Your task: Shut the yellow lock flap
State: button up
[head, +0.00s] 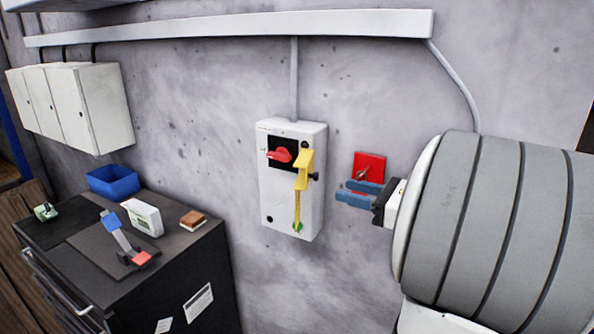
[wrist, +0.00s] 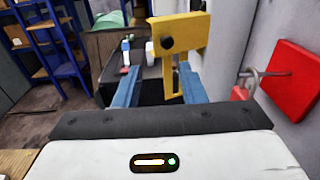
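The white switch box (head: 290,200) is on the wall in the middle of the head view, with a red rotary handle (head: 279,155) on a black plate. The yellow lock flap (head: 303,172) stands out from the box just right of the handle, leaving the handle uncovered. In the wrist view the flap (wrist: 180,36) is ahead, beyond the fingertips, with a dark round hole or knob on it. My gripper (head: 345,193) is right of the box, its blue fingers pointing left towards it. In the wrist view my gripper (wrist: 157,78) is open and empty, apparently short of the flap.
A red wall plate with a padlock (head: 369,165) is close behind my gripper, also at right in the wrist view (wrist: 292,80). A yellow strip (head: 297,208) hangs below the flap. A dark cabinet (head: 215,275) with a blue bin (head: 113,182) stands left.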

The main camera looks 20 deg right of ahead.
jog(key=p+x, duration=0.1)
jog(key=x, duration=0.6)
jog(key=shift+w+d+r+m+t, duration=0.3)
jog(key=shift+w+d+r, duration=0.1)
jog(key=shift+r, duration=0.1)
grip_shut()
